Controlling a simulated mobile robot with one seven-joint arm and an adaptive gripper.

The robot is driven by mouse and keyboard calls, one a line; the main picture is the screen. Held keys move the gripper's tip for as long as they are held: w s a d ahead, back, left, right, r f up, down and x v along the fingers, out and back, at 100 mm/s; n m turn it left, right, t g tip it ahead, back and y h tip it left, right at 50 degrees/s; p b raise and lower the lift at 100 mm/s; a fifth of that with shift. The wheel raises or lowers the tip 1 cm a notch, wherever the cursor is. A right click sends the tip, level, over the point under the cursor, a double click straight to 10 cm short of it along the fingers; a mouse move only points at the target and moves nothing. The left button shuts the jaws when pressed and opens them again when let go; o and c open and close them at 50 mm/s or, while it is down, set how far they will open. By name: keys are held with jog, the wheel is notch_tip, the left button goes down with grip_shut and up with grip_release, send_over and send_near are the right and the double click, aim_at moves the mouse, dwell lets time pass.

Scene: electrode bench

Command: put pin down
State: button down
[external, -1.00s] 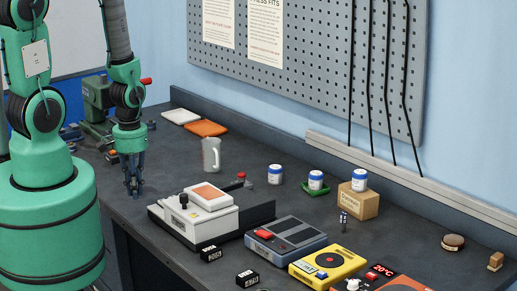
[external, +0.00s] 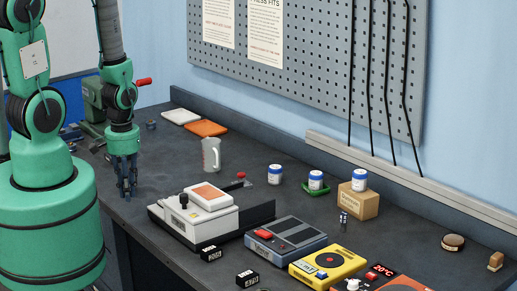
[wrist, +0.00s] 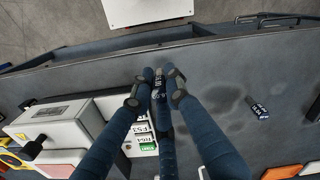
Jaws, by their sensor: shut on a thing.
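My gripper (external: 125,191) is low over the bench near its front edge, left of the white instrument. In the wrist view its dark blue fingers are closed together on a small dark pin (wrist: 158,83) with white marking. The fingers hide much of the pin, and I cannot tell whether its lower end touches the bench. A second dark piece with a white marking (wrist: 260,110) lies to the right in the wrist view, apart from my gripper.
The white instrument (external: 195,216) stands just right of my gripper, with small labelled tiles (wrist: 145,140) near my fingers. The bench surface around my gripper is mostly clear.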

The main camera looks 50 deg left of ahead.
jog(key=shift+r, duration=0.15)
notch_tip(320, 180, up, 10)
jog(key=shift+w+r, duration=0.1)
jog(key=shift+w, duration=0.05)
jog(key=w+d+r+m+b, duration=0.1)
jog(key=w+d+m, duration=0.1)
jog(key=w+d, duration=0.6)
jog(key=w+d+m+b, duration=0.15)
jog(key=w+d, duration=0.25)
jog(key=w, duration=0.8)
jog(key=w+d+r+m+b, duration=0.1)
jog(key=w+d+m+b, duration=0.1)
jog(key=w+d, duration=0.6)
jog(key=w+d+f+m+b, duration=0.1)
jog(key=w+d, duration=0.4)
jog(key=d, duration=0.6)
jog(key=w+d+f+m+b, duration=0.15)
jog(key=w+d, duration=0.25)
jog(key=d, duration=0.6)
jog(key=w+d+m+b, duration=0.15)
jog(key=w+d, duration=0.35)
jog(key=d, duration=0.6)
jog(key=shift+s+a+f, duration=0.1)
jog(key=shift+s+f, duration=0.05)
jog(key=shift+f, duration=1.05)
jog(key=shift+s+a+f, duration=0.1)
jog(key=shift+f, duration=1.05)
jog(key=shift+f, duration=0.15)
